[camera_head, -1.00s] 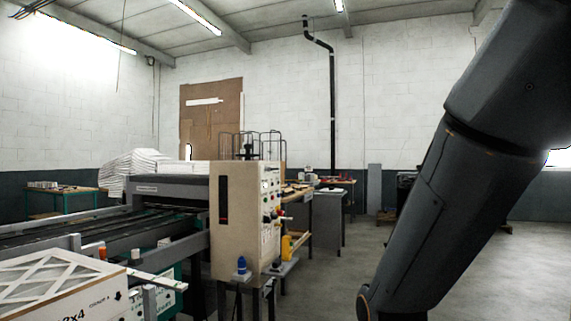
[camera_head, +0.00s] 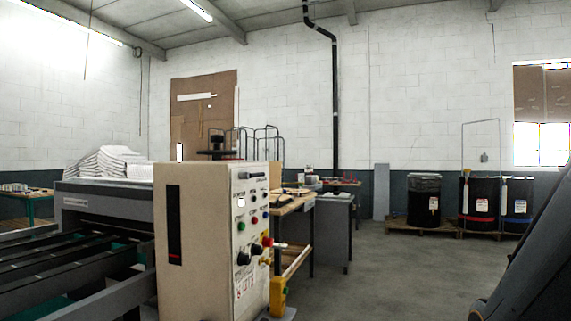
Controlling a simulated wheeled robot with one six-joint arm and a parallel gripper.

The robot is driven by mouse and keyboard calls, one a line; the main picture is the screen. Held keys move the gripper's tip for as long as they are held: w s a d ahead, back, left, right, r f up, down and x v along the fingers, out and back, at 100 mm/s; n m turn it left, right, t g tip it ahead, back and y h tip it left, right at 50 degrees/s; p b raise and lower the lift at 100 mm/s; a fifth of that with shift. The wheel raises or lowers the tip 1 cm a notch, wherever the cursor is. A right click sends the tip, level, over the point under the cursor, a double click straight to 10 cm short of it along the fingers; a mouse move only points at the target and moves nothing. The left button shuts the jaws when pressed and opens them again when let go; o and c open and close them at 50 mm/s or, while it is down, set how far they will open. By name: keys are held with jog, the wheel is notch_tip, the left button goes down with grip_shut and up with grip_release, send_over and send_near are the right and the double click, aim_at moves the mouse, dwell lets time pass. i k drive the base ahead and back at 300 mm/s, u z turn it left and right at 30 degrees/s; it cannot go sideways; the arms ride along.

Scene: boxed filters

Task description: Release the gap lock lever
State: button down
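A cream control cabinet (camera_head: 212,240) stands at the end of the machine, left of centre. Its right-hand panel carries several knobs, buttons and labels. A red knob (camera_head: 267,241) with a short pale bar beside it sticks out from the panel's edge. Black knobs (camera_head: 243,258) sit beside it. I cannot tell which of these, if any, is the gap lock lever, or how it is set. A dark link of my arm shows at the lower right edge. My gripper is out of view.
The conveyor bed (camera_head: 70,265) runs left from the cabinet. A yellow object (camera_head: 278,296) is low at the cabinet's right side. Workbenches (camera_head: 332,225) stand behind. Dark drums (camera_head: 424,200) stand on pallets at the back right. The grey floor (camera_head: 400,270) right of the cabinet is clear.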

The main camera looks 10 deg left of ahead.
aim_at(241, 176)
jog(key=u, duration=0.2)
jog(key=i, duration=1.6)
jog(key=u, duration=0.25)
